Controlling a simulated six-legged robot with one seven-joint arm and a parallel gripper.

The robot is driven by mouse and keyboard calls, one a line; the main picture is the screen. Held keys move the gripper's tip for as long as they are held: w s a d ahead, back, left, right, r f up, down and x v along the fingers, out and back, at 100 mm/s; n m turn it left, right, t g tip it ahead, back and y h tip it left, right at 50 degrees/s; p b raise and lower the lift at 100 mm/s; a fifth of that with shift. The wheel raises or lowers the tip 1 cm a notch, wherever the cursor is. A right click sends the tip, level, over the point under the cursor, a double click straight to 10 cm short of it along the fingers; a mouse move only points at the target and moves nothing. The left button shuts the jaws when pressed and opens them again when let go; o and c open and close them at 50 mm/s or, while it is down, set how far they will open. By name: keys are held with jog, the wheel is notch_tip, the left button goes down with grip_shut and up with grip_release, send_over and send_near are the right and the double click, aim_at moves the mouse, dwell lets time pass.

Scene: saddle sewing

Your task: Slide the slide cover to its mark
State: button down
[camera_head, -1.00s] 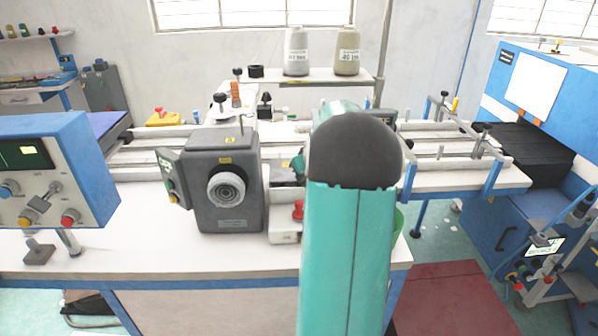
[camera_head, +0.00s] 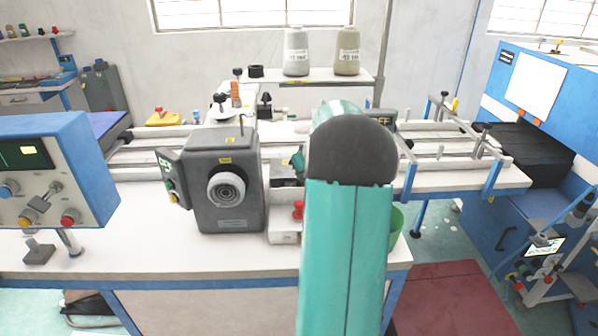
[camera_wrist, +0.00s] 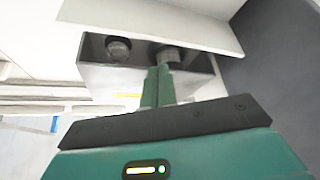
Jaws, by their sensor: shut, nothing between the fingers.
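My gripper (camera_wrist: 158,86) shows in the wrist view with its two green fingers together and nothing between them. Its tips are in front of a shiny dark-grey metal piece (camera_wrist: 205,65) with two round parts on its face. The right round part (camera_wrist: 167,54) is just beyond the fingertips; contact cannot be told. This metal piece may be the slide cover, but I cannot tell for sure. I cannot make out the mark. In the head view my teal arm hides most of the gripper and the area around it.
A grey machine head (camera_head: 228,180) with a round dial stands left of my arm, with a red knob (camera_head: 298,210) between. A blue control box (camera_head: 55,170) stands at far left. Rails (camera_head: 440,163) run right. A green bin (camera_head: 397,226) is partly hidden behind my arm.

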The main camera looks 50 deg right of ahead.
jog(key=shift+w+d, duration=2.15)
jog(key=shift+d, duration=0.3)
jog(key=shift+w+d, duration=0.1)
dwell(0.8)
